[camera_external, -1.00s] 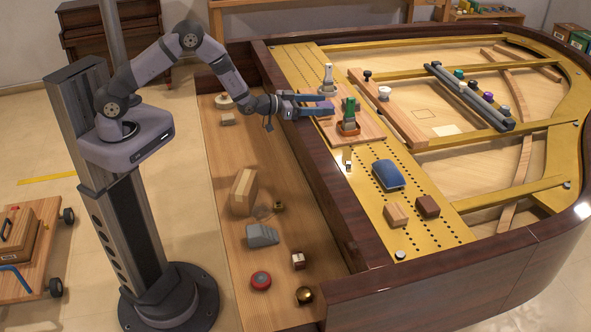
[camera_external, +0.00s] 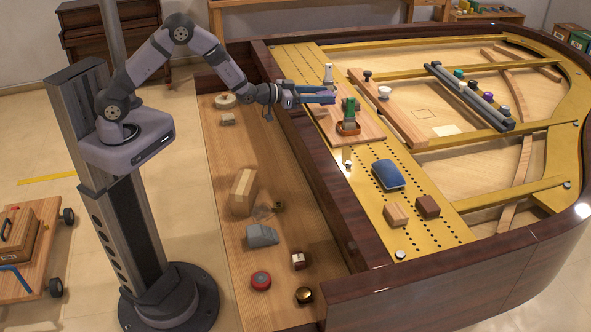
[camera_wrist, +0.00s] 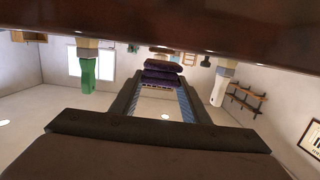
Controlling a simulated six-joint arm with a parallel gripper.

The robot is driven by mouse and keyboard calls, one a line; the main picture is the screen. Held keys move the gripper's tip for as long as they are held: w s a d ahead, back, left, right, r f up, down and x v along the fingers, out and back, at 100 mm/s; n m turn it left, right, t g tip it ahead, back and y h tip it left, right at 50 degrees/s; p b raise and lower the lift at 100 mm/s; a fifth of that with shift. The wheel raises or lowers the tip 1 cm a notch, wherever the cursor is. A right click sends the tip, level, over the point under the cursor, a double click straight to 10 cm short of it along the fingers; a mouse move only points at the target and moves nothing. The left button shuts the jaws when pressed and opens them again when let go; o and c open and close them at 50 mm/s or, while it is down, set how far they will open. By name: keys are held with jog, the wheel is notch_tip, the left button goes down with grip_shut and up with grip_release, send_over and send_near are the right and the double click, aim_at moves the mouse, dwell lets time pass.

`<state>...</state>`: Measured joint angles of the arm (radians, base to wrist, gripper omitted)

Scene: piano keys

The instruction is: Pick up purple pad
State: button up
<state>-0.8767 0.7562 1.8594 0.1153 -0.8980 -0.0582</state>
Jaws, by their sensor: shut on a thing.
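My gripper (camera_external: 335,94), with blue-lined fingers, is level above the wooden board on the near side of the gold frame. In the wrist view my gripper (camera_wrist: 161,79) has the purple pad (camera_wrist: 163,67) between its fingertips. The pad looks dark purple, soft and layered. My gripper is shut on it. In the outside view the fingers hide most of the pad, and I cannot make it out clearly there. The gap between pad and board is hard to judge.
A green-handled tool (camera_external: 350,109) stands on the board (camera_external: 372,128) just in front of my gripper, and a pale-handled tool (camera_external: 328,74) stands behind it. A blue pad (camera_external: 388,174) and wooden blocks (camera_external: 396,214) lie nearer. The dark rim (camera_external: 318,185) runs below my arm.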

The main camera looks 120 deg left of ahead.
jog(key=shift+r+b, duration=0.55)
jog(key=shift+r, duration=2.5)
